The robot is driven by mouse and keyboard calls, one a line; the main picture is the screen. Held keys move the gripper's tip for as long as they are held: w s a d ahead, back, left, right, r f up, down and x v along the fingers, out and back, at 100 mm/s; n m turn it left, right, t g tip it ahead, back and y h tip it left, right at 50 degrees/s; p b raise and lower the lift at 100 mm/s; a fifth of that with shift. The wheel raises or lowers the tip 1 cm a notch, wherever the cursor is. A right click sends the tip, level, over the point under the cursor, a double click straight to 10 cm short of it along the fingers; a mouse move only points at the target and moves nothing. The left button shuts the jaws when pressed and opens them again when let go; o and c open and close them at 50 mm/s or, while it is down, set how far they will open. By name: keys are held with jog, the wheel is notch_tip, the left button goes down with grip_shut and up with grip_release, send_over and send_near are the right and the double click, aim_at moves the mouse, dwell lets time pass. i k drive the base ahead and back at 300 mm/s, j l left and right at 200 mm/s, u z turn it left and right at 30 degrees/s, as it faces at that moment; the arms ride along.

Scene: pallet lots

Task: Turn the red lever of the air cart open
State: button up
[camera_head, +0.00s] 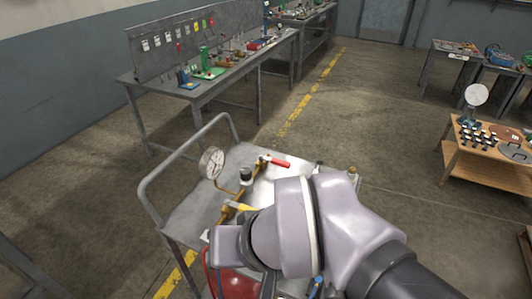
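The air cart (185,212) is a grey metal cart with a tubular handle, in the middle of the camera_head view. Its red lever (276,162) lies on a brass valve near the far edge of the top and points right. A round white-faced gauge (211,162) stands at the cart's left side on brass piping. A dark knob (246,175) sits between gauge and lever. A yellow handle (239,206) shows nearer, partly behind my arm. My arm's grey wrist links cover the near right of the cart. My gripper's fingers cannot be made out behind them.
A red tank (238,284) shows low on the cart beside my arm. A grey workbench (225,85) with a tool panel stands behind left. A wooden table (470,172) with small parts stands at right. Open floor with a yellow line (305,98) lies behind the cart.

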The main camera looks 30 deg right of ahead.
aim_at(285, 164)
jog(key=k+l, duration=0.2)
jog(key=l, duration=2.4)
jog(key=i+z, duration=0.1)
jog(key=i, duration=0.65)
